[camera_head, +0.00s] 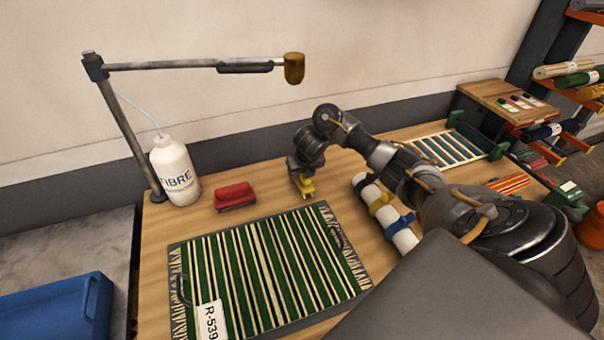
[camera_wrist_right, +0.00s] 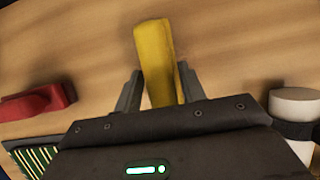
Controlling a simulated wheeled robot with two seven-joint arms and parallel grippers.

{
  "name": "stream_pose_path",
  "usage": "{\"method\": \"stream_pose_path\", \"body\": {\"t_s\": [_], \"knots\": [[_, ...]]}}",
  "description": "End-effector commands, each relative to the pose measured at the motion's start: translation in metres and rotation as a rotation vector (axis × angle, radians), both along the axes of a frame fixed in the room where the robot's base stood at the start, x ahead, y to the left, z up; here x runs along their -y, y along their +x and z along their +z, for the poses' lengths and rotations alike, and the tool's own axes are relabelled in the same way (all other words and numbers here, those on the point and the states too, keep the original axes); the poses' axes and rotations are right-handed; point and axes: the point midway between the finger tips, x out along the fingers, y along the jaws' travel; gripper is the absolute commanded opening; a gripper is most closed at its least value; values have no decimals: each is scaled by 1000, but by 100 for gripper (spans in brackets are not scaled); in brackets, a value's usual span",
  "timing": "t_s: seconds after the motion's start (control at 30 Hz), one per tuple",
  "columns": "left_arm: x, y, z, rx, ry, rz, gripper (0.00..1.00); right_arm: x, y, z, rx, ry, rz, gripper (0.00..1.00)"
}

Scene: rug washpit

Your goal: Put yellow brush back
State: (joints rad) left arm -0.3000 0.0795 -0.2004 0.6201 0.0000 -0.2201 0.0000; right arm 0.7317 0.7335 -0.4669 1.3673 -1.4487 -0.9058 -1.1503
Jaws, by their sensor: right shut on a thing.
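The yellow brush (camera_head: 306,187) is at the tip of my right gripper (camera_head: 303,180), at the back of the wooden table, beyond the green striped rug. In the right wrist view the yellow brush (camera_wrist_right: 154,60) sits between the two fingers of my right gripper (camera_wrist_right: 160,88), which is shut on it. Whether the brush touches the table is hard to tell. A red brush (camera_head: 235,196) rests on the table to the left, and it also shows in the right wrist view (camera_wrist_right: 38,103). My left gripper is not in view.
The striped rug (camera_head: 270,262) on its tray fills the front of the table. A white bottle (camera_head: 175,172) and a lamp arm (camera_head: 190,66) stand at the left. White rolls with straps (camera_head: 383,214) lie right of the gripper. Bare wood lies between the red and yellow brushes.

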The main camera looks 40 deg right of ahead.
Motion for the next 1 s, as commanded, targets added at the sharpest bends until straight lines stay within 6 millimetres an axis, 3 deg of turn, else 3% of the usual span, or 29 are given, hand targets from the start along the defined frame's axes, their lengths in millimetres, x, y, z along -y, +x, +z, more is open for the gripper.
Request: {"method": "stream_pose_path", "body": {"t_s": [0.1, 0.13, 0.3, 0.63, 1.0], "knots": [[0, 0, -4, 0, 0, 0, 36, 0, 0, -4, 1, 0, 0, 19], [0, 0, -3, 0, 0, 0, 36, 0, 0, -3, 0, 0, 0, 43], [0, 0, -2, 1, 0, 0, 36, 0, 0, -3, 0, 0, 0, 62], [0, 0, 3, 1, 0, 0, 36, 0, 0, 3, 0, 0, -1, 62], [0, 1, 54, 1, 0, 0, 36, -8, -23, 71, 4, -6, 4, 62]]}}
